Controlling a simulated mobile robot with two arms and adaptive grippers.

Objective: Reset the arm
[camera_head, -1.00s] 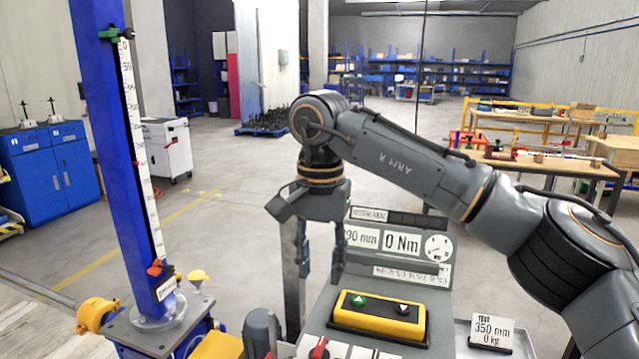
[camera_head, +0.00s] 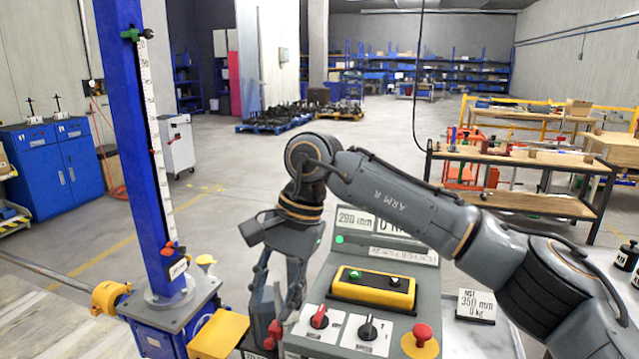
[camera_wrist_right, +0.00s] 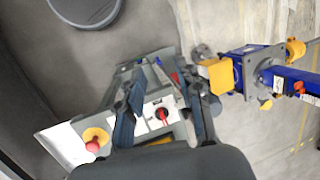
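My right arm reaches in from the right in the head view. Its gripper (camera_head: 277,298) points down at the left side of the grey control console (camera_head: 395,245), with its fingers apart. In the right wrist view the two fingers (camera_wrist_right: 165,100) are spread, and the console with its red knob (camera_wrist_right: 162,114) shows between and behind them. I see nothing held. Whether a finger touches the console I cannot tell. The gripper and arm cover part of the console display, which reads 290 mm. My left gripper is not in view.
The blue screw-jack column (camera_head: 135,130) with a white scale stands to the left. The console has a yellow button box (camera_head: 372,288), a red knob (camera_head: 319,318), a black knob (camera_head: 368,328) and a red stop button (camera_head: 422,333). A 350 mm card (camera_head: 476,306) stands right. Open floor lies behind.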

